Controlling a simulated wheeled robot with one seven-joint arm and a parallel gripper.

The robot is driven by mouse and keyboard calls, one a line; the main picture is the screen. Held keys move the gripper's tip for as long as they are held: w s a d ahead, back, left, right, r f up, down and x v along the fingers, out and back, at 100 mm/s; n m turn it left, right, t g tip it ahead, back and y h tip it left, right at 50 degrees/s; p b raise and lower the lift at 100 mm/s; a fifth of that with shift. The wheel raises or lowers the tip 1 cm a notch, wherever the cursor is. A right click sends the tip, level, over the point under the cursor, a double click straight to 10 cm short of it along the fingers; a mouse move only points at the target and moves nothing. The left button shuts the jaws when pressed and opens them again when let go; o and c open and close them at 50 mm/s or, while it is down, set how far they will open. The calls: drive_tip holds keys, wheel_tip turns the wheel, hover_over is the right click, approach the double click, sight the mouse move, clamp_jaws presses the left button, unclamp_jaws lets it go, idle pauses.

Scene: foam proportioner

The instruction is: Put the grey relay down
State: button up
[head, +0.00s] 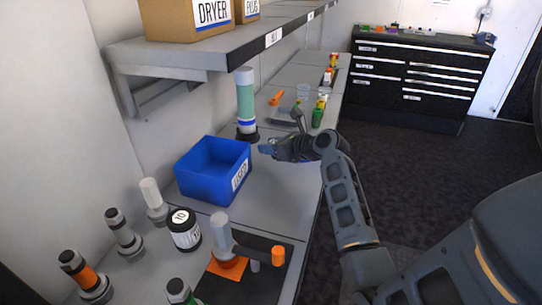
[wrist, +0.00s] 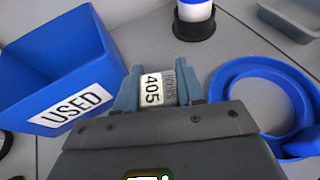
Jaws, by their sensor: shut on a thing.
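My gripper (head: 266,148) is over the bench, just right of the blue bin's far corner. The relay sits between the two blue-grey fingertips. In the head view I cannot make it out. I cannot tell whether its underside touches the bench. The blue bin (head: 205,182), marked "USED", stands left of my gripper; in the wrist view its wall (wrist: 105,48) is at the left.
A blue ring-shaped piece (wrist: 232,90) lies close right of my gripper. A tall green and white cylinder (head: 245,98) on a black base stands behind the bin. A grey tray (wrist: 292,18) is farther off. Several capped cylinders and a black jar (head: 184,230) stand nearer. A shelf (head: 215,52) overhangs the back.

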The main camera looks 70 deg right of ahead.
drive_tip(key=shift+f, duration=1.95)
drive_tip(key=shift+f, duration=0.1)
drive_tip(key=o, duration=1.1)
drive_tip(key=shift+o, duration=0.2)
